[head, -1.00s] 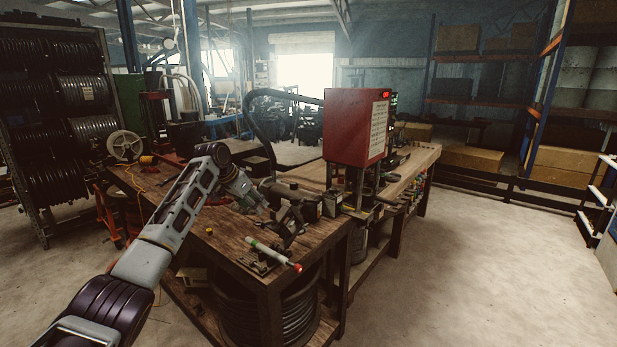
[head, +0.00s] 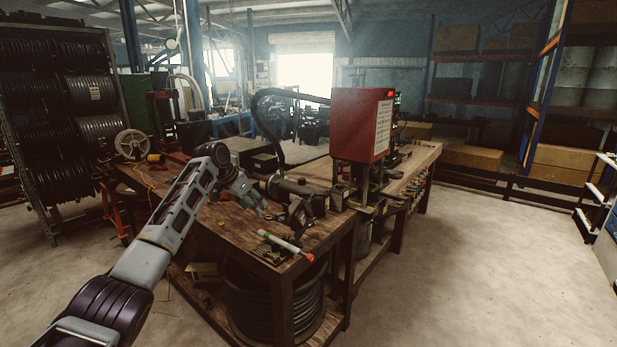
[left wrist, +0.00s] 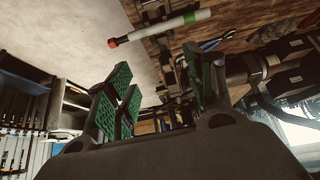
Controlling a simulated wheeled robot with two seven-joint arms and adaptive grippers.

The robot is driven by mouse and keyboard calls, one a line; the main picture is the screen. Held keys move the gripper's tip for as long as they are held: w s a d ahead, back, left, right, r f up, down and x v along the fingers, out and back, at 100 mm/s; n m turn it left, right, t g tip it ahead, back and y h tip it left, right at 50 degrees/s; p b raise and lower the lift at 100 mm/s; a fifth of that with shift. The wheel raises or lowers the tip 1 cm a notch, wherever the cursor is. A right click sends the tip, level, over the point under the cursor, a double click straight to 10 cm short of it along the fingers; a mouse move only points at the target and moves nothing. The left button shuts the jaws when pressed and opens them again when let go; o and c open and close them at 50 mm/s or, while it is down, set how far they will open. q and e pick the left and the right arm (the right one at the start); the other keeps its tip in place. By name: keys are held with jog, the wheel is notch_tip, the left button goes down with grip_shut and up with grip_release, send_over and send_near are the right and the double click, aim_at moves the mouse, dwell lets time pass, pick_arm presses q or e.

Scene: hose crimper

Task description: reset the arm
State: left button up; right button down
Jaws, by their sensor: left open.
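My left arm (head: 178,215) reaches in from the left over the wooden workbench (head: 185,228). Its gripper (head: 258,205) is above the bench top, left of the dark clamp-like fixture. In the left wrist view the gripper (left wrist: 160,95) shows green pads spread apart with nothing between them. A white and green tube with a red end (head: 285,243) lies near the bench's front edge, apart from the gripper. The tube also shows in the left wrist view (left wrist: 170,27). My right gripper is not in view.
A red machine (head: 360,125) stands on the bench to the right of the gripper. A dark cylindrical tool with a fixture (head: 295,192) sits close beside the gripper. A hose rack (head: 60,110) stands at left.

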pick_arm(q)
notch_tip(320, 180, down, 28)
jog(key=s+a+n+y, duration=0.1)
jog(key=s+a+n, duration=0.2)
jog(key=s+a+f+n+g+y, duration=0.1)
jog(key=s+f, duration=0.4)
jog(key=f, duration=0.5)
jog(key=s+a+f, duration=0.1)
jog(key=s+f, duration=0.4)
jog(key=f, duration=0.4)
jog(key=s+a+f+n+g+y, duration=0.1)
jog(key=s+f, duration=0.4)
jog(key=f, duration=0.5)
jog(key=s+a+f, duration=0.1)
jog(key=s+f, duration=0.9)
jog(key=s, duration=0.4)
jog(key=s+a+f, duration=0.1)
jog(key=s+f, duration=0.9)
jog(key=s, duration=0.3)
jog(key=s+f+g, duration=0.1)
jog(key=s+f, duration=0.2)
jog(key=s, duration=1.2)
jog(key=s+f+g+y, duration=0.1)
jog(key=s+f, duration=0.3)
jog(key=s, duration=1.2)
jog(key=shift+w, duration=0.1)
